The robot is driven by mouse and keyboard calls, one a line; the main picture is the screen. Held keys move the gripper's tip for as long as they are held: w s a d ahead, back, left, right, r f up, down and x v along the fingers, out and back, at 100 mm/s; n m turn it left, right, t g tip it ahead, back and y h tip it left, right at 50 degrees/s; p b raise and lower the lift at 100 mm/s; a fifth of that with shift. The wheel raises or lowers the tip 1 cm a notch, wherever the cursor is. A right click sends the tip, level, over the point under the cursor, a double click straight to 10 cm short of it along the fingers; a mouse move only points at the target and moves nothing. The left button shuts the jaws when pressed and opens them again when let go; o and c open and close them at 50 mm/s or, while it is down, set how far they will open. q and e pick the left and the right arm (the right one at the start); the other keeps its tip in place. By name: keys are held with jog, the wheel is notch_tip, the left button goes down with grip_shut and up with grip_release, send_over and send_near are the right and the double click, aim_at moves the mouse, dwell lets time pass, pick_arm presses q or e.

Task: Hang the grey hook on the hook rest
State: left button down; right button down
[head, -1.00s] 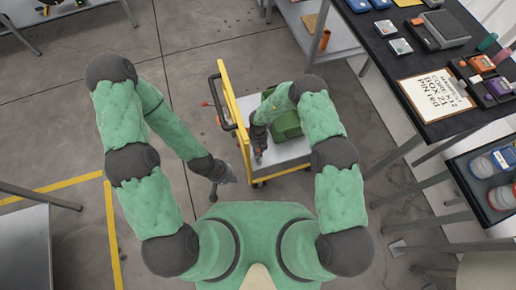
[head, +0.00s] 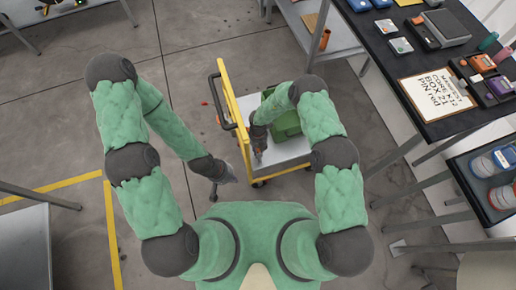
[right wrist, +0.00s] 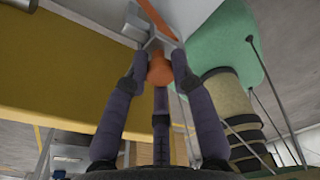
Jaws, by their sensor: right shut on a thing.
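My right gripper (head: 258,158) is low over the pale deck of the yellow cart in the head view. In the right wrist view its dark fingers (right wrist: 160,75) are shut around an orange rounded piece (right wrist: 160,72). A grey block (right wrist: 158,42) and an orange strip (right wrist: 157,16) show just beyond the fingertips. I cannot tell whether the held piece belongs to the grey hook, and I cannot make out the hook rest. My left gripper (head: 224,176) is left of the cart, apart from it, over the floor; its jaws are too small to read.
The yellow cart (head: 237,120) has a dark push handle (head: 212,100) and carries a green box (head: 287,122). A dark table (head: 440,125) with a note (head: 436,97) and several small devices is at the right. Open floor lies to the left.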

jog(key=shift+f+b, duration=0.3)
jog(key=shift+f, duration=0.1)
dwell(0.3)
jog(key=c, duration=1)
grip_release()
jog(key=shift+o, duration=0.2)
notch_tip(320, 180, up, 12)
jog(key=w, duration=0.1)
jog(key=shift+w, duration=0.3)
jog(key=shift+d, duration=0.15)
